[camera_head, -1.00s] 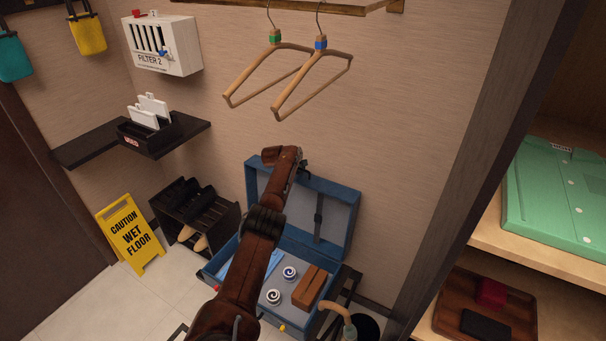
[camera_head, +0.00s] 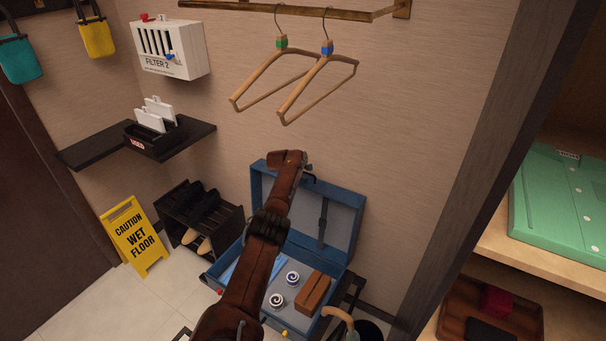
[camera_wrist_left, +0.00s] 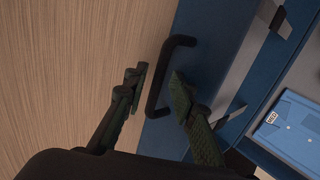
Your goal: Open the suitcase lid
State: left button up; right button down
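My left gripper (camera_head: 306,172) is at the lid's top edge. In the left wrist view the gripper (camera_wrist_left: 156,78) is open, with one finger on each side of the lid's black handle (camera_wrist_left: 153,100). The fingers look apart from the handle; any contact is hard to tell. In the base lie two white swirl-topped round items (camera_head: 277,300), a brown block (camera_head: 312,293) and a light blue item, partly hidden by my arm. My right gripper is out of view.
A dark shoe rack (camera_head: 180,236) and yellow wet-floor sign (camera_head: 135,237) stand left of the suitcase. Two hangers (camera_head: 282,78) hang above from a rail. A dark post (camera_head: 460,170) and wooden shelves with a green case (camera_head: 560,200) are at right.

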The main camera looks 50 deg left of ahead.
pick_arm(q)
jog(key=shift+d, duration=0.1)
jog(key=shift+s+d+r, duration=0.1)
jog(key=shift+d+r, duration=0.1)
jog(key=shift+r, duration=0.1)
jog(key=v, duration=1.1)
jog(key=shift+s+a, duration=0.15)
jog(key=shift+s, duration=0.05)
